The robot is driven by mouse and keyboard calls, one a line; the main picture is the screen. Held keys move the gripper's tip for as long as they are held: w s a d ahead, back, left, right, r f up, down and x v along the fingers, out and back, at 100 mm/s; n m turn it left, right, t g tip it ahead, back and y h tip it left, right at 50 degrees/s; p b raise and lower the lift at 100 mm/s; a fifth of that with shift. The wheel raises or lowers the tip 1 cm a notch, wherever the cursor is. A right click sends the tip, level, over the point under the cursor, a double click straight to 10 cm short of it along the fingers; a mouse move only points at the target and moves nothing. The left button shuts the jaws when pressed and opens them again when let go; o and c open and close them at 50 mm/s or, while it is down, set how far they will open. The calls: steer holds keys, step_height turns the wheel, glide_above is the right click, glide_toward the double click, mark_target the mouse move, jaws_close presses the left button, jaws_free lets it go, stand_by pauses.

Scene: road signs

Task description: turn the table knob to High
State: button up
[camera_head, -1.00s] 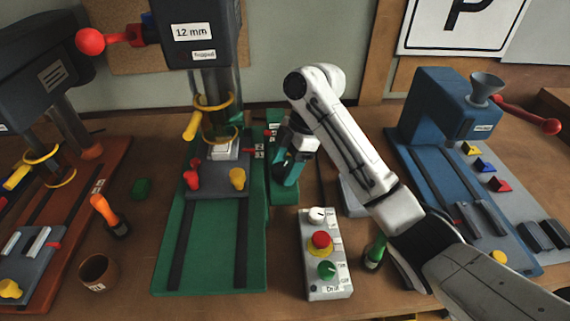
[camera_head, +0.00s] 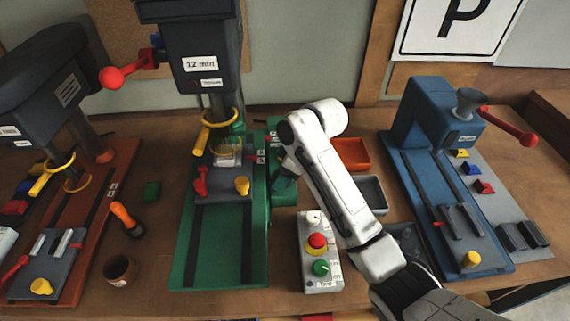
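The middle drill press (camera_head: 200,65) bears a "12 mm" label and stands on a green base (camera_head: 232,258). Its grey work table (camera_head: 222,187) carries a red handle (camera_head: 200,182) and a yellow knob (camera_head: 242,185). A green block (camera_head: 277,130) with small labels and red marks stands right of the table. My gripper (camera_head: 284,168) is down beside this block, mostly behind my white forearm. Its fingers are too hidden to tell open from shut or any contact. No knob marked "High" can be read; one may be hidden behind my arm.
A control box (camera_head: 323,282) with a white knob, red button and green knob stands in front. A blue press (camera_head: 440,110) is at right, another press (camera_head: 45,75) at left. Orange (camera_head: 351,154) and grey (camera_head: 373,193) trays lie behind my arm. A cup (camera_head: 119,270) and screwdriver (camera_head: 126,220) lie left.

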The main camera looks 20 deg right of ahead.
steer(key=shift+a+r+m+t+h+p, duration=0.1)
steer(key=shift+m+t+h+p, duration=0.4)
steer(key=shift+m, duration=0.6)
steer(key=shift+m+t+h+p, duration=0.1)
steer(key=shift+m+h+p, duration=0.1)
steer(key=shift+m+p, duration=0.7)
steer(key=shift+m, duration=0.3)
steer(key=o, duration=1)
steer(key=shift+o, duration=0.2)
steer(key=shift+b, duration=0.45)
